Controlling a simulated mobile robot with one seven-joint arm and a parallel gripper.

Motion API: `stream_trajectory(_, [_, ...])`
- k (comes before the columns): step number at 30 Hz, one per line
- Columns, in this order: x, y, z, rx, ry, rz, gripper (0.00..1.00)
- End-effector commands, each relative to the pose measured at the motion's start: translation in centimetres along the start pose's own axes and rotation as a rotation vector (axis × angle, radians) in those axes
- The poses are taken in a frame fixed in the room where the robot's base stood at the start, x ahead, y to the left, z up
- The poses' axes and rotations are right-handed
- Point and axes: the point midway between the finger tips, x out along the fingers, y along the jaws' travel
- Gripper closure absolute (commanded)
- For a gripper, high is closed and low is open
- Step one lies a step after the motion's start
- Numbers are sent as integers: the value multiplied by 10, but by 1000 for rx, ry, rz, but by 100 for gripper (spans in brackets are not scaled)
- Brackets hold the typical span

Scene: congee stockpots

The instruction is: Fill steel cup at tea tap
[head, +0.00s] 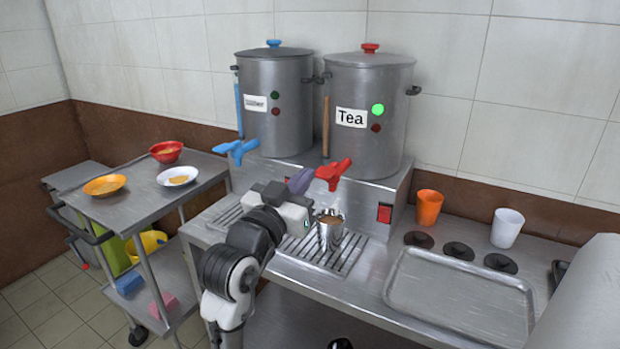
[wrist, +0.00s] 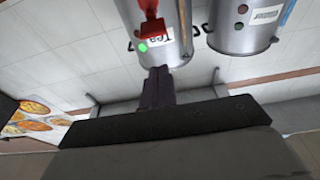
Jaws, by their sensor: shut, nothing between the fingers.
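The steel cup (head: 329,232) stands upright on the drip grate below the red tea tap (head: 333,174). The tap is on the stockpot labelled Tea (head: 372,145), whose green light is lit. My gripper (head: 301,181) is shut and empty, its purple fingers just left of the red tap and above the cup. In the wrist view the shut fingers (wrist: 158,85) point towards the Tea pot, with the red tap (wrist: 151,20) beyond their tips. I cannot tell whether they touch the tap. The cup is not in the wrist view.
A second stockpot (head: 277,128) with a blue tap (head: 237,150) stands to the left. Orange (head: 429,207) and white (head: 507,228) cups stand at the right, behind an empty metal tray (head: 460,295). A trolley (head: 135,208) with dishes stands at the left.

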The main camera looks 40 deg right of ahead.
Motion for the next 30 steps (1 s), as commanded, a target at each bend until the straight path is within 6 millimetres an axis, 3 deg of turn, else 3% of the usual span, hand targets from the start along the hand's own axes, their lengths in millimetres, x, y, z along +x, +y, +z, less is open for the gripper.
stream_trajectory(3, [-29,-1,4,2,0,-4,100])
stream_trajectory(10, [-61,-1,-1,0,0,-2,100])
stream_trajectory(30, [-68,0,-2,0,-1,0,100])
